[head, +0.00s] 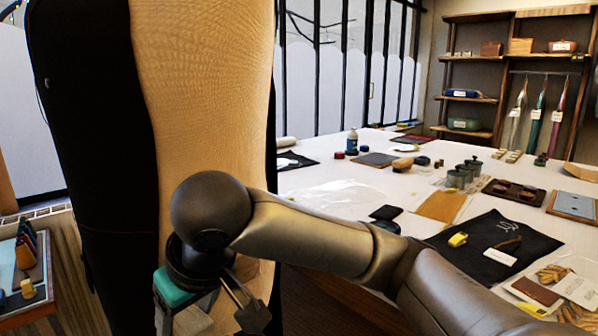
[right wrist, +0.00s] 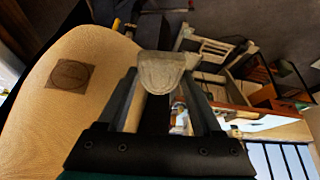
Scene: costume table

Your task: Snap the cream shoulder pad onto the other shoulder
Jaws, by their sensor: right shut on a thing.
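The cream shoulder pad (right wrist: 161,70) is small, pale and rounded in the right wrist view. My right gripper (right wrist: 160,82) is shut on it, one dark finger on each side. The tan dress form (right wrist: 72,47) fills the left of that view, with a square brown patch (right wrist: 70,76) bearing a circle mark on its surface. The pad is to the right of the patch and apart from it. In the head view, the dress form (head: 205,95) rises tall beside black cloth, and my right arm crosses its lower part. The pad is hidden there. My left gripper is out of view.
A white work table (head: 340,180) at the right holds a black cloth (head: 480,250), jars, trays and leather pieces. A shelf unit (head: 470,70) stands behind it. A small side table (head: 30,285) with coloured items is at lower left.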

